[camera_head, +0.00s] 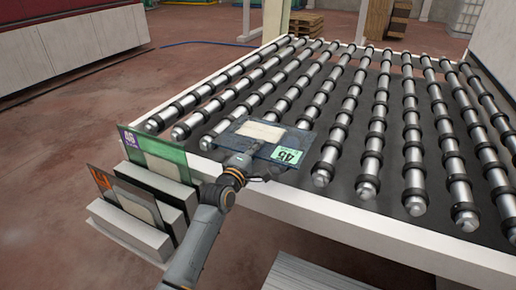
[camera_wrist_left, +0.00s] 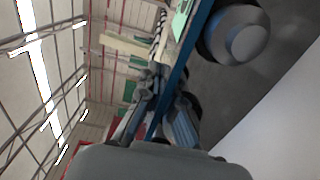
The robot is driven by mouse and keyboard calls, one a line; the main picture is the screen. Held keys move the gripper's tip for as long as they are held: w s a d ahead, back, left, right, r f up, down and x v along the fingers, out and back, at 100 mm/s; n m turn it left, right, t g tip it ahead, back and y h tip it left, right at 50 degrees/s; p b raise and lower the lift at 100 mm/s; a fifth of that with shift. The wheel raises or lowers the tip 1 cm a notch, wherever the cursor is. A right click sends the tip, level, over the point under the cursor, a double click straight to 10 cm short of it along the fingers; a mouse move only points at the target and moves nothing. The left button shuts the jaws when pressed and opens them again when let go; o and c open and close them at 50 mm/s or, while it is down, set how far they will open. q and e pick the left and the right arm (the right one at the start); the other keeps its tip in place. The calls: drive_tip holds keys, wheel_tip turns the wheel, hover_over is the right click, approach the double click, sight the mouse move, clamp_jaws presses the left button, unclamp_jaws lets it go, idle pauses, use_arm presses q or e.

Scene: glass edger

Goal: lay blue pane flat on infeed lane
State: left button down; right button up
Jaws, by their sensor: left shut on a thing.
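The blue pane (camera_head: 270,144) has a cream patch and a green tag marked 45. It lies roughly level over the near left rollers of the infeed lane (camera_head: 345,125). My left gripper (camera_head: 250,166) is shut on the pane's near edge. In the left wrist view the blue pane (camera_wrist_left: 178,75) shows nearly edge-on between the fingers of my left gripper (camera_wrist_left: 160,112). A roller end (camera_wrist_left: 235,35) is close to its underside. I cannot tell whether the pane touches the rollers. My right gripper is not in view.
A white slotted rack (camera_head: 130,228) beside the lane's near left corner holds a green-edged pane (camera_head: 160,150) and a pane with an orange mark (camera_head: 122,192). The lane's white rim (camera_head: 350,222) runs along the front. Rollers to the right and back are bare.

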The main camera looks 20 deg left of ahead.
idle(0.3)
use_arm(q)
drive_tip(key=c, duration=1.5)
unclamp_jaws()
drive_tip(key=shift+o, duration=0.3)
drive_tip(key=shift+f, duration=0.5)
drive_tip(key=shift+s+r, duration=0.1)
drive_tip(key=shift+r, duration=0.25)
drive_tip(key=shift+s, duration=0.1)
drive_tip(key=shift+s+a+f+p, duration=0.1)
drive_tip(key=shift+s+a+p, duration=0.1)
drive_tip(key=shift+s+p, duration=0.55)
drive_tip(key=shift+s+a+r+p, duration=0.15)
drive_tip(key=shift+s+p, duration=0.3)
drive_tip(key=shift+s, duration=0.55)
drive_tip(key=shift+s+a+f+p, duration=0.2)
drive_tip(key=shift+s+p, duration=0.4)
drive_tip(key=shift+s, duration=0.25)
drive_tip(key=shift+s+a+p, duration=0.25)
drive_tip(key=shift+s+p, duration=0.35)
drive_tip(key=shift+s, duration=0.75)
drive_tip(key=shift+s+a+p, duration=0.25)
drive_tip(key=shift+s+p, duration=0.35)
drive_tip(key=shift+s, duration=0.7)
